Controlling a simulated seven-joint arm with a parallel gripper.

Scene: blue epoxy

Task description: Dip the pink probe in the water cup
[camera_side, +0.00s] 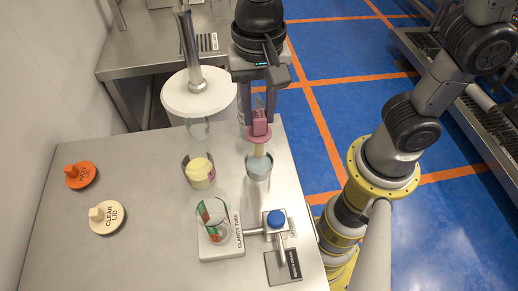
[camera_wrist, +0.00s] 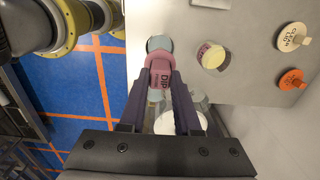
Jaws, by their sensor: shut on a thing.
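The pink probe (camera_side: 260,124) is upright in my gripper (camera_side: 260,112), with a pink flange and a pale shaft below it. My gripper is shut on its pink block, which reads "DIP" in the wrist view (camera_wrist: 160,78). A cup with blue-grey contents (camera_side: 259,169) stands right below the probe near the table's right edge; it also shows in the wrist view (camera_wrist: 159,43). The shaft's lower end overlaps the cup's mouth in the side view. I cannot tell whether the tip is inside or touches the water. No label shows on this cup.
A cup with yellow contents (camera_side: 199,172) stands to the left. A glass with red and green marks (camera_side: 212,215) sits on the clarity tube base, beside a blue knob (camera_side: 276,218). Orange (camera_side: 81,175) and cream (camera_side: 107,217) lids lie left. A white disc (camera_side: 198,96) stands behind.

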